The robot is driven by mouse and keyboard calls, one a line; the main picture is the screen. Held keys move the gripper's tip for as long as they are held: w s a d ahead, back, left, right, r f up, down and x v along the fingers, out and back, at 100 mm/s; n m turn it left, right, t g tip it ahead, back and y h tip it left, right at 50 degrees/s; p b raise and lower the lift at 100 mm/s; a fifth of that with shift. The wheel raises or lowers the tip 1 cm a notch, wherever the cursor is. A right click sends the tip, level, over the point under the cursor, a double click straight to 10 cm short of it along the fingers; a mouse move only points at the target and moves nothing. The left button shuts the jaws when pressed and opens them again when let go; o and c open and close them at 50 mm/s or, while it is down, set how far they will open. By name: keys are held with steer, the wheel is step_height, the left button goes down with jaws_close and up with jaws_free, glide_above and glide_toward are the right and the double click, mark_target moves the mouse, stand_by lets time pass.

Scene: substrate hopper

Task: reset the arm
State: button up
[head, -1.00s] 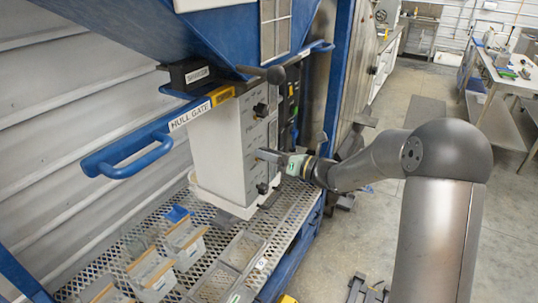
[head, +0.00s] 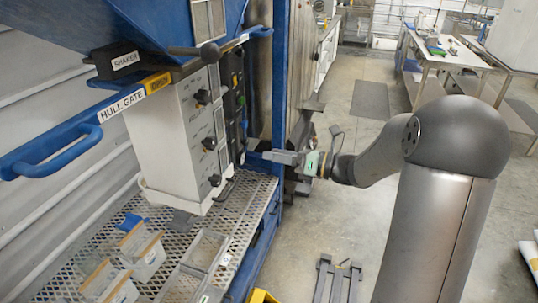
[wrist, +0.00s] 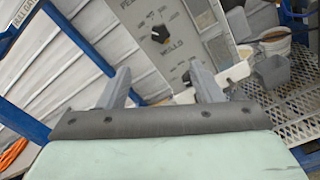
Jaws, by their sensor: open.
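My gripper (head: 283,157) is in the middle of the head view, to the right of the hopper's grey control box (head: 178,135). A gap shows between it and the box's knob face. In the wrist view my gripper (wrist: 160,88) has its two fingers spread apart with nothing between them. Beyond the fingers, the control panel (wrist: 195,40) shows a black knob (wrist: 160,34) and the lettering "HULLS". My arm runs from the gripper to the right side of the head view.
The blue hopper frame with the "HULL GATE" rail (head: 60,135) is at left. Below is a mesh shelf (head: 235,195) with several small bins (head: 140,250). A grey stand (head: 336,280) is on the floor in front.

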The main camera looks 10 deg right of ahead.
steer(key=s+a+f+n+g+h, duration=0.3)
steer(key=s+a+n+g, duration=0.1)
steer(key=s+n, duration=0.4)
steer(key=s+a+f+n+g+h, duration=0.35)
steer(key=s+n, duration=0.25)
steer(key=s, duration=0.4)
steer(key=s+d+f+n+h, duration=0.2)
steer(key=s+d+n+h, duration=0.7)
steer(key=n, duration=0.6)
steer(key=shift+s+d+f+n, duration=0.3)
steer(key=shift+s+d+f, duration=0.05)
steer(key=shift+s, duration=0.65)
